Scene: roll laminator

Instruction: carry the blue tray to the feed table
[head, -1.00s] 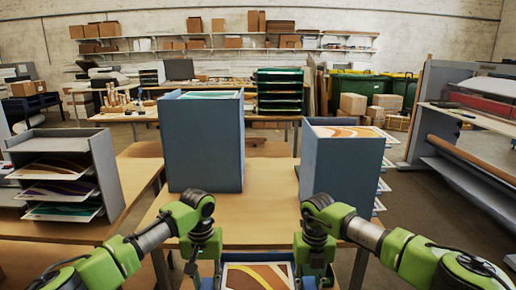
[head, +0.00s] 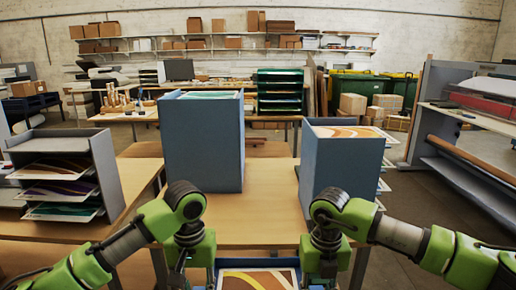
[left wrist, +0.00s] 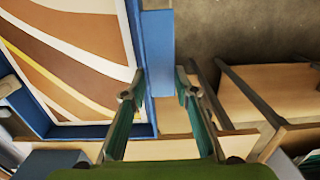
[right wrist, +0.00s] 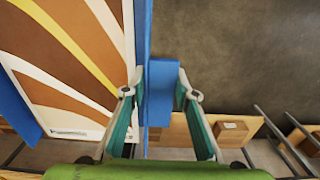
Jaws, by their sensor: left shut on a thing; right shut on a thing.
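The blue tray (head: 257,262) is at the bottom centre of the head view, partly cut off, with a brown, white and yellow print lying in it. My left gripper (head: 197,276) is shut on its left side and my right gripper (head: 327,270) on its right side. In the left wrist view the tray (left wrist: 90,131) has a blue side part between the fingers (left wrist: 155,95). In the right wrist view the tray (right wrist: 144,30) likewise has its blue side between the fingers (right wrist: 165,93). The floor shows below, so the tray is held up.
A wooden table (head: 258,228) ahead bears two tall blue-grey bins (head: 203,145) and (head: 345,162), with bare wood between them. A grey rack of prints (head: 105,165) stands left. A large machine with rollers (head: 475,150) stands right, across open floor.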

